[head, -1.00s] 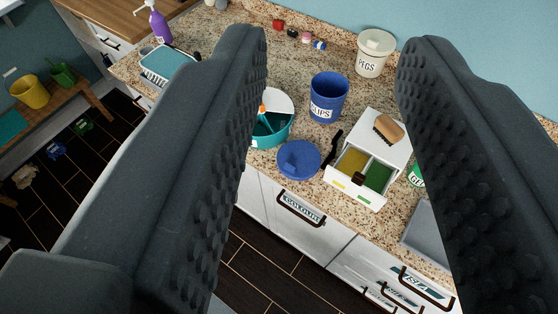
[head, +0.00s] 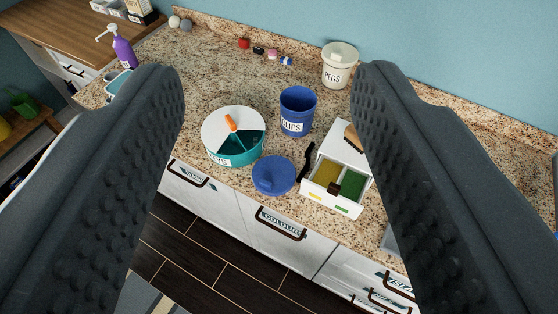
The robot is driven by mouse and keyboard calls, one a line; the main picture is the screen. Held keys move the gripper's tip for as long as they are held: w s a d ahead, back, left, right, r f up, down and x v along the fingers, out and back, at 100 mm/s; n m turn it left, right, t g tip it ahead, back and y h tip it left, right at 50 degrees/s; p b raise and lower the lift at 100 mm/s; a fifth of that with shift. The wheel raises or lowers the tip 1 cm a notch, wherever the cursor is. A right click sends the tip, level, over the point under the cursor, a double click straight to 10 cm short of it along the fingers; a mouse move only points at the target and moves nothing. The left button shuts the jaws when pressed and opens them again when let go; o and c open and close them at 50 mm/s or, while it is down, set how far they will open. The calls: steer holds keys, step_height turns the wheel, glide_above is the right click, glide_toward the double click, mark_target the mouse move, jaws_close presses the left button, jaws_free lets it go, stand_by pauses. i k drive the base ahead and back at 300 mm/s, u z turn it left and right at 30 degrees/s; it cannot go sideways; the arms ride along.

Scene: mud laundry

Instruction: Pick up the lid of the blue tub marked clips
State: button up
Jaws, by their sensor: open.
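The blue tub (head: 297,110) marked clips stands upright and uncovered on the speckled counter; the first letter of its label is hard to read. A round blue lid (head: 274,176) with a raised knob lies on the counter in front of the tub, near the front edge and apart from the tub. My gripper (head: 267,85) is open and empty, its two dark studded fingers spread wide at either side of the picture. The tub and lid show between the fingers, farther off, and neither is touched.
A white pegs tub (head: 339,66) stands behind. Drawers with handles line the counter front.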

mark_target(273, 176)
steer(key=k, duration=0.65)
steer(key=u, duration=0.6)
steer(key=i, duration=1.6)
steer(key=z, duration=0.45)
